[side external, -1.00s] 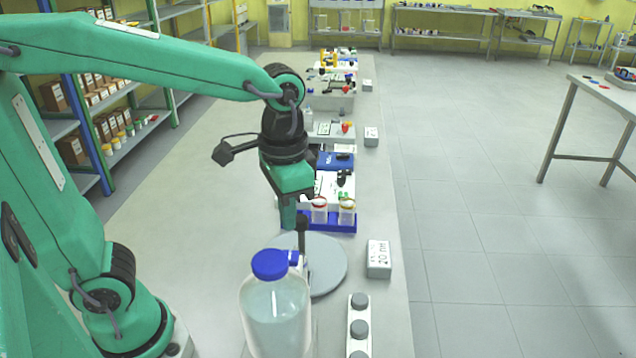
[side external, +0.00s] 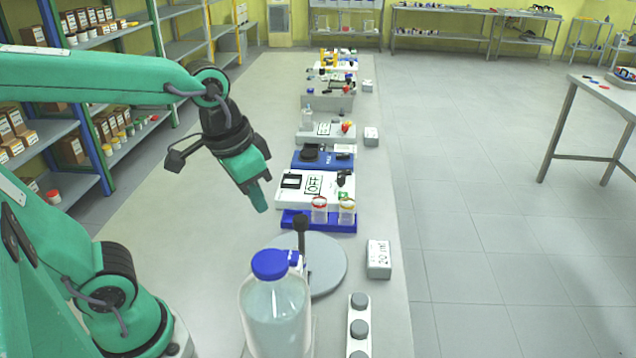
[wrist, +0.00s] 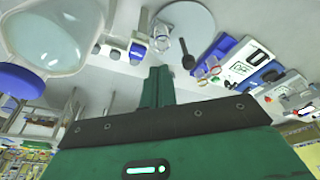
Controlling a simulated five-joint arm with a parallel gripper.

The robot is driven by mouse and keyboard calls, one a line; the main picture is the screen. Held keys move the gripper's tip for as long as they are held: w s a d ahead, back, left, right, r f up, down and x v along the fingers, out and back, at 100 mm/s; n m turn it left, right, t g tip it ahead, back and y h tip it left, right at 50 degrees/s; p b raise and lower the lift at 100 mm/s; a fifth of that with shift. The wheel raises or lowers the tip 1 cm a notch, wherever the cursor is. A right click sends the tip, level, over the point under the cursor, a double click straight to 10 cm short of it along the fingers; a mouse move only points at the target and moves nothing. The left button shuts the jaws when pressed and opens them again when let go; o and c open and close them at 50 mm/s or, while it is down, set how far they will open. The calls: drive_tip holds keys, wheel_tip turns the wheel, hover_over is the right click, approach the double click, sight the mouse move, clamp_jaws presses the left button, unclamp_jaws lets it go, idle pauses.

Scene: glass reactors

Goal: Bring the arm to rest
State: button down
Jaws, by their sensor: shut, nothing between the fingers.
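My gripper (side external: 262,207) is green and hangs above the bench, left of the white device marked OFF. Its fingers are together and hold nothing. It points down and slightly to the right, clear of everything around it. In the wrist view the shut fingers (wrist: 157,88) stick up from the green gripper body, with bare bench beyond. My arm reaches over from the left.
A large glass bottle with a blue cap (side external: 275,312) stands at the front. Behind it are a round grey plate (side external: 327,268), a blue rack (side external: 330,225) with two jars, and the white OFF device (side external: 300,193). The bench left of them (side external: 170,215) is clear.

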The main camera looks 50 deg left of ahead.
drive_tip(key=shift+s+a+r+n+t, duration=0.1)
drive_tip(key=shift+s+a+n+t, duration=0.25)
drive_tip(key=shift+s+a+t, duration=0.45)
drive_tip(key=shift+s+a+n+t, duration=0.35)
drive_tip(key=shift+s+a+t, duration=0.15)
drive_tip(key=shift+a, duration=0.45)
